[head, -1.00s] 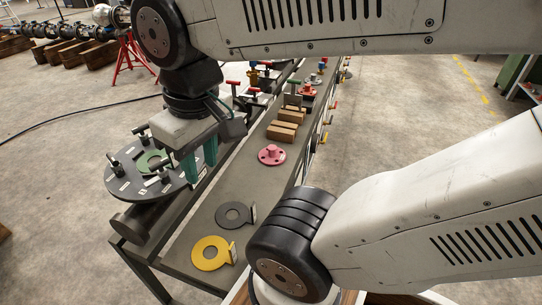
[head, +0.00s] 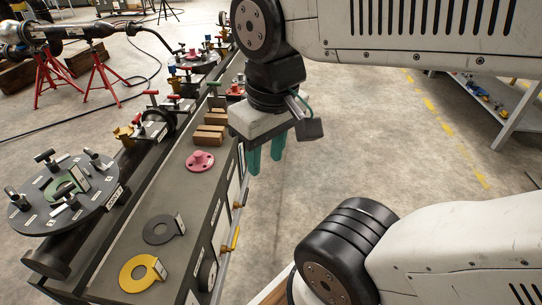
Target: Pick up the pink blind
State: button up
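The pink blind (head: 199,161) is a round pink disc with a raised knob in its middle. It lies flat on the grey bench top (head: 180,192), in front of the wooden blocks. My gripper (head: 265,163) has two teal fingers pointing down, with a clear gap and nothing between them. In the head view it hangs to the right of the pink blind, apart from it, past the bench's right edge. Its exact height above the bench I cannot tell.
Wooden blocks (head: 209,134) sit behind the blind. A round black plate (head: 66,192) with clamps stands left. Open floor lies right.

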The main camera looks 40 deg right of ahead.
aim_at(199, 160)
jog(key=z, duration=0.45)
jog(key=k, duration=0.65)
jog(key=z, duration=1.15)
jog(key=i, duration=1.6)
jog(key=u, duration=1.1)
jog(key=i, duration=0.6)
jog(key=u, duration=0.7)
